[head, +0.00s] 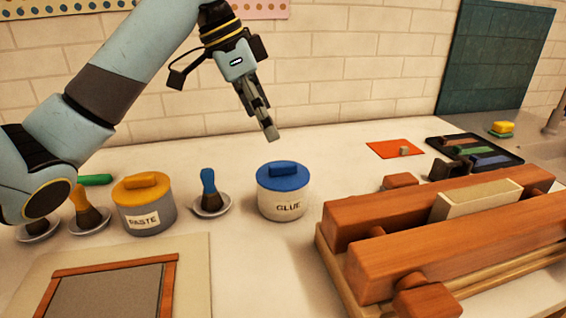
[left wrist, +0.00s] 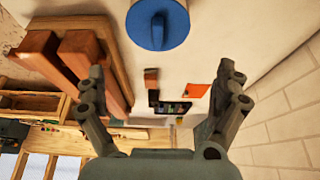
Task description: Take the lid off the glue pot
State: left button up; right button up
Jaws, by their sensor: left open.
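The glue pot (head: 283,206) is a white pot labelled GLUE, upright on the table in the middle of the head view. Its blue lid (head: 282,182) with a bar handle sits on top. The lid also shows from above at the top of the left wrist view (left wrist: 178,28), its handle running up and down there. My left gripper (head: 270,134) hangs above the pot, apart from the lid. Its two fingers (left wrist: 163,72) are spread and nothing is between them. My right gripper is not in view.
A paste pot (head: 146,220) with a yellow lid stands to the left. A wooden press (head: 440,230) is close on the right. A framed screen (head: 113,262) lies at the front left.

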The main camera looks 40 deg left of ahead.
aim_at(281, 165)
pick_arm(q)
jog(key=x, duration=0.4)
jog(key=shift+s+d, duration=0.2)
jog(key=shift+s, duration=0.05)
jog(key=shift+w+f, duration=0.15)
jog(key=shift+f, duration=0.15)
jog(key=x, duration=0.4)
jog(key=shift+s+a+f, duration=0.1)
jog(key=shift+s+f, duration=0.1)
jog(key=shift+f, duration=0.15)
jog(key=shift+w+f, duration=0.15)
jog(key=shift+f, duration=0.25)
jog(key=shift+c, duration=1.4)
jog(key=c, duration=0.7)
jog(key=shift+c, duration=0.7)
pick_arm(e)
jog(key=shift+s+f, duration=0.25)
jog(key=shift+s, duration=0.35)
